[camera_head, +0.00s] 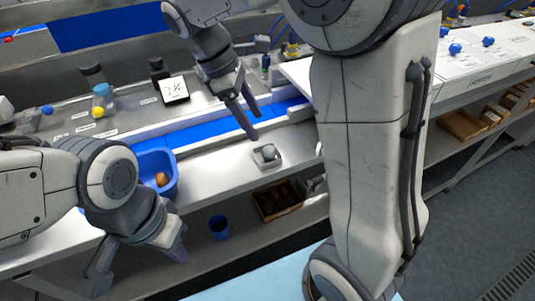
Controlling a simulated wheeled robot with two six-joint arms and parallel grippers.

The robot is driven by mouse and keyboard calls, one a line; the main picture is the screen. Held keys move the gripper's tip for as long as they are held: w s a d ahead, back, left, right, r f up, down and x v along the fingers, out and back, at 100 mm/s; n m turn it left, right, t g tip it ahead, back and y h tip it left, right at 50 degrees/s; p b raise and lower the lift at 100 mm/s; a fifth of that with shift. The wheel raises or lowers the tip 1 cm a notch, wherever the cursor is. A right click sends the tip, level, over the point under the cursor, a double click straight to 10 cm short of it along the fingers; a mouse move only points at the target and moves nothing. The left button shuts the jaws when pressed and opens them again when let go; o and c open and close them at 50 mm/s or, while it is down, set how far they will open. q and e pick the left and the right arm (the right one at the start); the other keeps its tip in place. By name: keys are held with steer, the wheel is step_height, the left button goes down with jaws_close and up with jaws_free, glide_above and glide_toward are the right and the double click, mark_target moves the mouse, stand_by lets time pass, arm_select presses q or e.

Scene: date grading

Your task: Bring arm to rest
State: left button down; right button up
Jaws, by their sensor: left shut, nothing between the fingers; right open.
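My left gripper (180,254) hangs at the lower left, in front of the workbench edge and below the blue bin. It is shut and empty. My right gripper (254,126) points down over the bench, just above and to the left of a small pale tray (258,161). It is open, with nothing seen between its fingers. A round grey thing (268,152) sits on the tray, apart from the gripper.
A blue bin (171,159) holds a brown oval item (162,179). Bottles (103,94) and a small display (173,89) stand on the back surface. A blue cup (219,227) and brown crate (278,200) are below the bench. Floor is clear at right.

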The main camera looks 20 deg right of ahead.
steer(key=s+a+f+m+y+b, duration=0.1)
steer(key=s+a+f, duration=0.2)
steer(key=s, duration=0.3)
steer(key=s+a+f+m+t+y+b, duration=0.1)
steer(key=s+a+f+m+y+b, duration=0.1)
steer(key=s+a+f, duration=0.2)
steer(key=s+a+f+m+y+b, duration=0.2)
steer(key=s+a+f, duration=0.2)
steer(key=s, duration=0.5)
step_height(320, 180, down, 2)
steer(key=shift+t, duration=0.4)
steer(key=shift+d, duration=0.1)
